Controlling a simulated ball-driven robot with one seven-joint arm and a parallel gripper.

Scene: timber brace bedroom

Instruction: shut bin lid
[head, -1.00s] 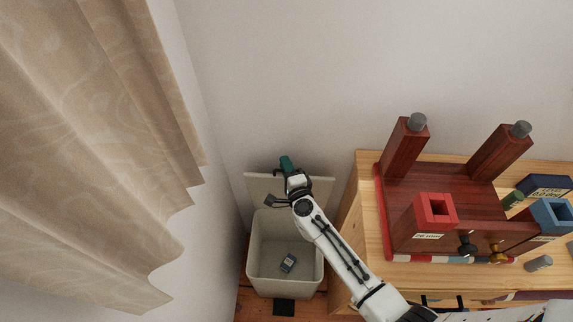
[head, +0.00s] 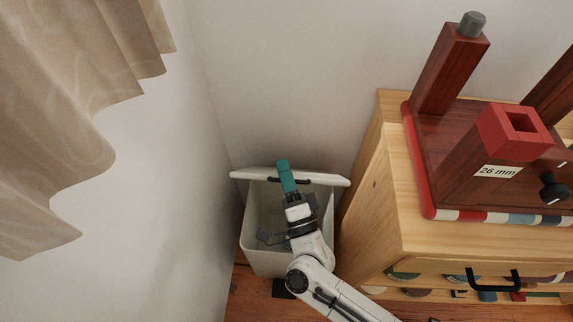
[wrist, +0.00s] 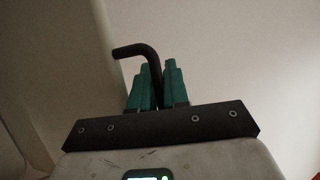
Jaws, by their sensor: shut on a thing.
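The pale bin (head: 262,262) stands on the floor between the wall and the wooden cabinet. Its whitish lid (head: 328,180) is at the bin's back edge, raised and tilted, with the bin's mouth still open below it. My gripper (head: 283,166) reaches over the bin, with its green fingers at the lid's dark handle (head: 303,181). In the wrist view the bent black handle (wrist: 134,50) passes between the green fingers of my gripper (wrist: 157,75), which are shut on it. My arm hides part of the bin's inside.
The wooden cabinet (head: 400,215) stands close on the right, with a black drawer handle (head: 494,283) and a dark red wooden piece (head: 445,165) on top. A beige curtain (head: 60,120) hangs at the left. A black pedal (head: 283,288) is at the bin's front.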

